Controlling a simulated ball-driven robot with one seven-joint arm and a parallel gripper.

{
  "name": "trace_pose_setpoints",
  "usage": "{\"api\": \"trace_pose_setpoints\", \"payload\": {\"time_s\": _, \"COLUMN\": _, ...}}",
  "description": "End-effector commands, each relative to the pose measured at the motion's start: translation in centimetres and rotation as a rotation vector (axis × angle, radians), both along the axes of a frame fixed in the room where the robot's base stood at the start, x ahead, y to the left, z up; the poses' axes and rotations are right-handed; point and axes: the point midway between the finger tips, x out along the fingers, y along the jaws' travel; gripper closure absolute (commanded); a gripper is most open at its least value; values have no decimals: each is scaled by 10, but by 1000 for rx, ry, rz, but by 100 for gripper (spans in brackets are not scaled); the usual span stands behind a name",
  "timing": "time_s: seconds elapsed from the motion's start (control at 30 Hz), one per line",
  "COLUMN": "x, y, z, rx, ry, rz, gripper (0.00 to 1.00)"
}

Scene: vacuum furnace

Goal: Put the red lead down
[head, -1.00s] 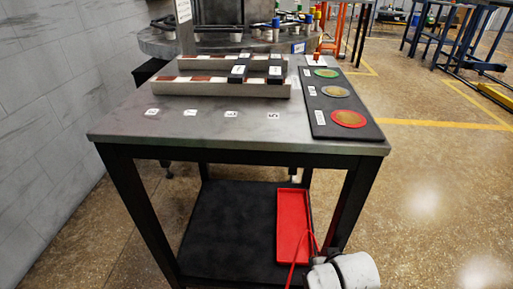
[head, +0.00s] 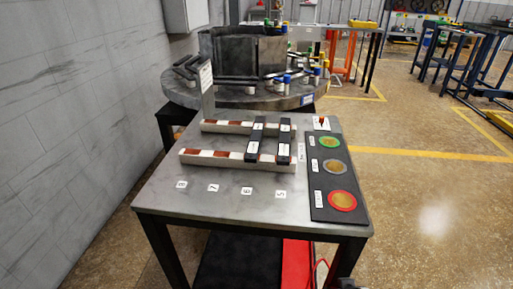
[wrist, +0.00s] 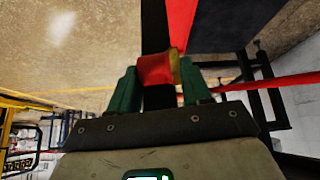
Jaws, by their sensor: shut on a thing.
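My gripper (wrist: 160,85) has green fingers and is shut on a red plug with a brass-coloured end, the end of the red lead (wrist: 152,70), in the wrist view. The tray's red surface also shows behind the plug in the wrist view (wrist: 180,22). On the tabletop, a dark mat (head: 324,205) carries green-, grey- and red-ringed round pads; the red-ringed pad (head: 343,201) is nearest.
Two light rails (head: 222,160) with brown patches stand on the grey table (head: 220,205), bridged by two black bars (head: 255,140). Number labels lie in front. A round bench (head: 235,97) with coloured-top posts stands behind. A tiled wall is left; open floor is right.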

Motion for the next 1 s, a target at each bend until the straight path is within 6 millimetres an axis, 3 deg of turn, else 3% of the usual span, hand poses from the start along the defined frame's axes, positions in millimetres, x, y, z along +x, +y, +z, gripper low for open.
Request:
{"api": "trace_pose_setpoints", "payload": {"time_s": 0.03, "x": -3, "y": -1, "z": 22, "rx": 0, "ry": 0, "rz": -1, "gripper": 100}}
{"api": "trace_pose_setpoints", "payload": {"time_s": 0.6, "x": -35, "y": 7, "z": 131, "rx": 16, "ry": 3, "rz": -1, "gripper": 100}}
{"api": "trace_pose_setpoints", "payload": {"time_s": 0.8, "x": -43, "y": 12, "z": 158, "rx": 26, "ry": 4, "rz": -1, "gripper": 100}}
{"api": "trace_pose_setpoints", "payload": {"time_s": 1.0, "x": -47, "y": 14, "z": 169, "rx": 32, "ry": 3, "rz": -2, "gripper": 100}}
